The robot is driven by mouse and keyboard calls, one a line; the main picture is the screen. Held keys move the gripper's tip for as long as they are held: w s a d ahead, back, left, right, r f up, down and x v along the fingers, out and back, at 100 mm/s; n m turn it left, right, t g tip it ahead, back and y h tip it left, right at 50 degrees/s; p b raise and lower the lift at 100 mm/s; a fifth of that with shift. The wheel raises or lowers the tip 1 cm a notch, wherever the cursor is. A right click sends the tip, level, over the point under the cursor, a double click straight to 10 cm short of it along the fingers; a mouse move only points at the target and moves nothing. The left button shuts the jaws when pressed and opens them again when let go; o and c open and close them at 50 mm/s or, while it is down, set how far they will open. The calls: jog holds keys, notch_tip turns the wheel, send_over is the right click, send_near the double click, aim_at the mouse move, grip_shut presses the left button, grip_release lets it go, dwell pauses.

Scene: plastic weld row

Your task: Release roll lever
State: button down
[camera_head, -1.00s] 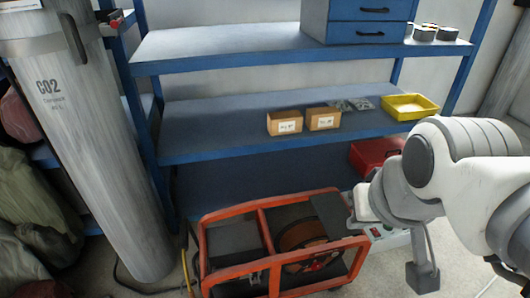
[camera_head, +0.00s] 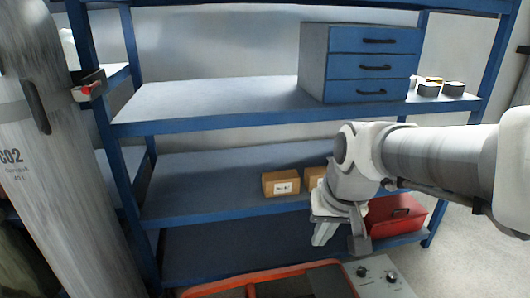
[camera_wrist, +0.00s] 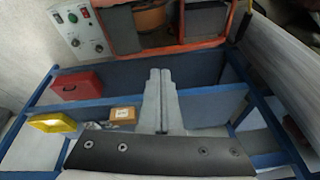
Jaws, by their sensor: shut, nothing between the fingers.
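My gripper (camera_head: 325,236) is low in front of the shelf, right of centre in the head view. In the wrist view its two pale fingers (camera_wrist: 160,76) lie side by side, shut and empty. The orange-framed machine (camera_head: 270,277) shows only its top bars at the bottom of the head view. In the wrist view the machine's frame (camera_wrist: 183,46) is at the top, with a copper-coloured reel (camera_wrist: 151,20) inside. The fingers are apart from it. I cannot make out a roll lever in any view.
A grey control box (camera_head: 376,278) with knobs stands beside the machine. The blue shelf (camera_head: 215,188) holds cardboard boxes (camera_head: 281,183) and, lower, a red case (camera_head: 396,216). A yellow tray (camera_wrist: 52,123) shows in the wrist view. A CO2 cylinder (camera_head: 55,190) stands at left.

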jog(key=w+a+f+g+p, duration=0.1)
jog(key=w+a+f+g, duration=0.1)
jog(key=w+a+f, duration=0.5)
jog(key=w+a+f+g+p, duration=0.2)
jog(key=w+a+f, duration=0.25)
jog(key=f, duration=0.55)
jog(key=s+a+f, duration=0.1)
jog(key=a+f, duration=0.1)
jog(key=f, duration=0.6)
jog(key=s+a+f+g+p, duration=0.1)
jog(key=s+a+f, duration=0.1)
jog(key=f, duration=0.6)
jog(key=s+a+f+g+h+p, duration=0.1)
jog(key=a+f, duration=0.1)
jog(key=f, duration=0.7)
jog(key=shift+s+a, duration=0.2)
jog(key=shift+s, duration=0.05)
jog(key=shift+f, duration=0.1)
jog(key=b+x, duration=0.3)
jog(key=x, duration=0.6)
jog(key=shift+s+f, duration=0.2)
jog(key=shift+f, duration=0.15)
